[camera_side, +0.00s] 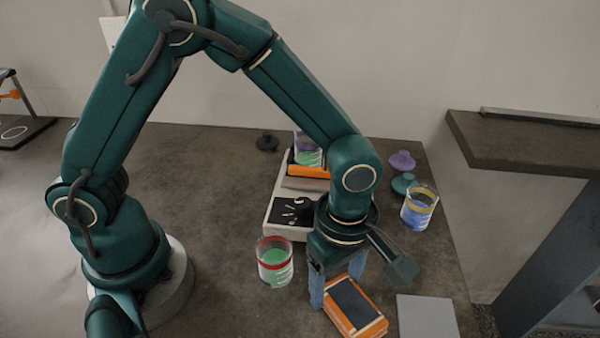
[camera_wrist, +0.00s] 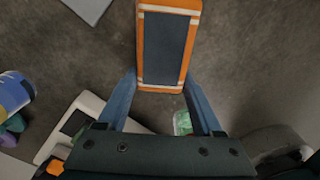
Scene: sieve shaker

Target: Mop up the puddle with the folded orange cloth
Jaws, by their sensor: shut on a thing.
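The orange item (camera_side: 372,327), which I take for the folded cloth, is a flat oblong with a dark top panel and pale bands near its ends. It also shows in the wrist view (camera_wrist: 145,50), stretching away from my fingers. My gripper (camera_side: 337,282) points down, with its two blue fingers shut on the near end of the orange item, one on each side, as the wrist view (camera_wrist: 161,80) shows. I cannot tell whether the item touches the table. I cannot make out a puddle in either view.
A red-rimmed jar with green contents (camera_side: 275,265) stands close to the left of my gripper. Behind is a pale shaker base (camera_side: 283,218). A yellow-banded jar (camera_side: 418,208) stands at right. A grey square plate (camera_side: 428,317) lies right of the orange item.

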